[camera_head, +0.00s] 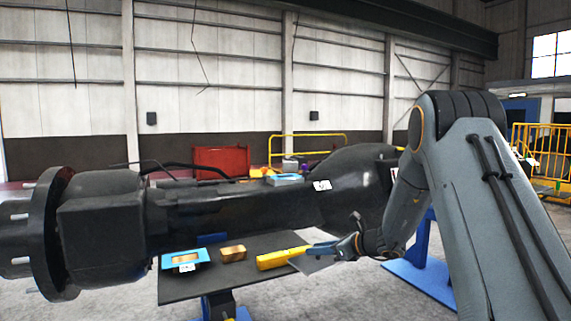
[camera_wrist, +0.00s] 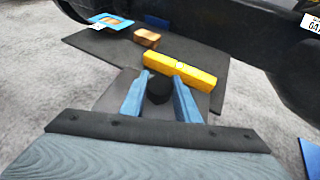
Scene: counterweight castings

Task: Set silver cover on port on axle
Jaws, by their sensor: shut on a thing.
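The axle (camera_head: 235,205) is a long black casting across the middle of the head view. Its dark underside also shows at the top right of the wrist view (camera_wrist: 235,35). My gripper (camera_head: 308,248) is low in front of the axle, over the right part of a dark table. In the wrist view its blue fingers (camera_wrist: 161,78) stand apart with a dark round piece (camera_wrist: 158,91) between them. The piece looks black, so I cannot tell whether it is the silver cover. I cannot make out the port on the axle.
A yellow bar (camera_head: 283,258) lies just beyond the fingertips on the dark table (camera_head: 230,288). A brown block (camera_head: 233,253) and a blue tray (camera_head: 172,261) are to its left. Blue supports (camera_head: 425,280) stand at right. The table's front left is clear.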

